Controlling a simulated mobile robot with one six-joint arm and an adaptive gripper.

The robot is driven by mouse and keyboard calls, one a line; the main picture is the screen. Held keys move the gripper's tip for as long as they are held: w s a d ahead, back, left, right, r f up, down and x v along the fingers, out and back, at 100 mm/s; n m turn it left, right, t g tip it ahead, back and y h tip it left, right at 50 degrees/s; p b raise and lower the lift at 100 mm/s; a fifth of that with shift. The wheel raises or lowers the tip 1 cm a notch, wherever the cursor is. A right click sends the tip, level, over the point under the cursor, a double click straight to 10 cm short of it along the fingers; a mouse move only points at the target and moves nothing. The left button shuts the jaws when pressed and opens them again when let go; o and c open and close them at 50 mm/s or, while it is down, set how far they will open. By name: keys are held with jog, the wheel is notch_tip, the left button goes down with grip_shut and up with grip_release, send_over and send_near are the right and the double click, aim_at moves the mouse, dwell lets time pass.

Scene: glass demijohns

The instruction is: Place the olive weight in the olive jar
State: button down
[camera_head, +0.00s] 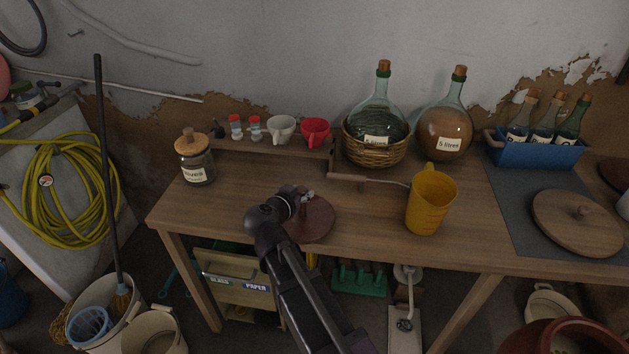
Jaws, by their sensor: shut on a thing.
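My gripper (307,196) is over the front left part of the wooden table, shut at the top of a round reddish-brown disc (317,224). This disc appears to be the olive weight, held by its knob, which the fingers mostly hide. My wrist covers the disc's left side. I cannot tell whether the disc touches the table or hangs just above it. A large reddish-brown jar (515,341) with a wide round rim stands at the bottom right, below the table and cut by the frame; it may be the olive jar. Its inside is mostly out of view.
A yellow measuring jug (430,203) and a wooden-handled tool (347,178) are right of my gripper. Two demijohns (378,115) (446,120) stand behind. A corked glass jar (196,162) is at left. A round wooden lid (560,225) lies on the grey mat (503,200) at right.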

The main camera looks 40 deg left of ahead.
aim_at(314, 199)
jog(key=shift+w+a, duration=0.25)
jog(key=shift+w, duration=0.45)
jog(key=shift+w+a, duration=0.2)
jog(key=shift+w, duration=0.45)
jog(key=shift+w, duration=0.15)
jog(key=shift+w+a, duration=0.2)
jog(key=shift+w, duration=0.45)
jog(key=shift+w+a, duration=0.25)
jog(key=shift+w, duration=0.4)
jog(key=shift+w+a, duration=0.2)
jog(key=shift+w, duration=0.45)
jog(key=shift+w+f, duration=0.15)
jog(key=shift+f+b, duration=0.6)
jog(key=shift+b, duration=0.15)
jog(key=shift+f, duration=0.1)
jog(key=shift+c, duration=1.3)
grip_release()
jog(key=shift+r, duration=0.2)
